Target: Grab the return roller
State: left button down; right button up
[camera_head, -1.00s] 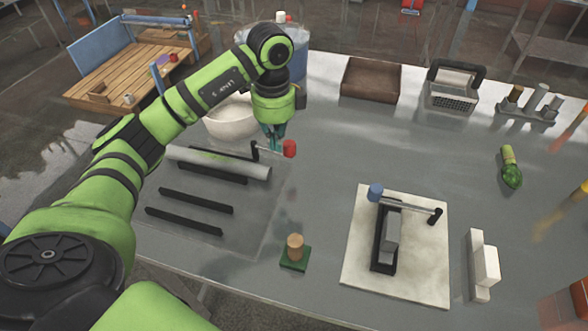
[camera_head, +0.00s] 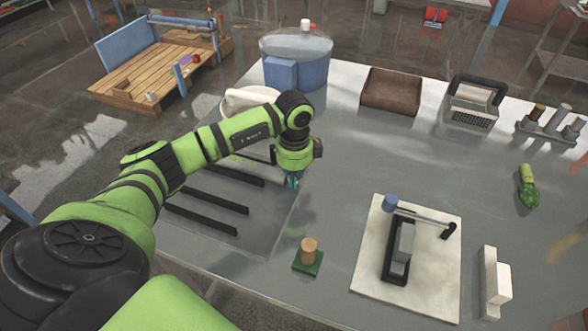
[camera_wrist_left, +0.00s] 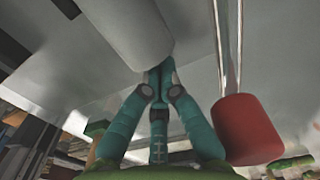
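A pale grey roller (camera_wrist_left: 125,32) shows at the upper left of the left wrist view, its rounded end close to my fingertips. A red handle (camera_wrist_left: 247,130) and shiny thin rods (camera_wrist_left: 228,45) are at the right of that view. In the head view my left arm hides the roller and red handle; only a dark crank-like piece (camera_head: 252,153) shows beside the arm. My left gripper (camera_head: 293,182) points down over the table. Its teal fingertips (camera_wrist_left: 160,73) meet, with nothing seen between them; I cannot tell whether they touch the roller. My right gripper is out of view.
Several black bars (camera_head: 211,192) lie left of the gripper. A white bowl (camera_head: 258,101) and blue tank (camera_head: 311,70) stand behind. A wooden peg on a green base (camera_head: 308,252) and a white board (camera_head: 435,270) with a blue-handled device are nearer. The central table is clear.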

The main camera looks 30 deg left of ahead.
aim_at(249, 164)
pick_arm(q)
jog(key=shift+a, duration=0.1)
jog(key=s+a, duration=0.1)
jog(key=a, duration=0.2)
jog(key=s+a+b, duration=0.1)
jog(key=a, duration=0.3)
jog(key=a+b, duration=0.1)
jog(key=a, duration=0.3)
jog(key=shift+s+f, duration=0.15)
jog(key=shift+s, duration=0.25)
jog(key=shift+a+b, duration=0.3)
jog(key=shift+a, duration=0.15)
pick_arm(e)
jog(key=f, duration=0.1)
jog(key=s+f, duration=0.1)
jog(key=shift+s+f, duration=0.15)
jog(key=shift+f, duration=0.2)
pick_arm(q)
jog(key=shift+r, duration=0.2)
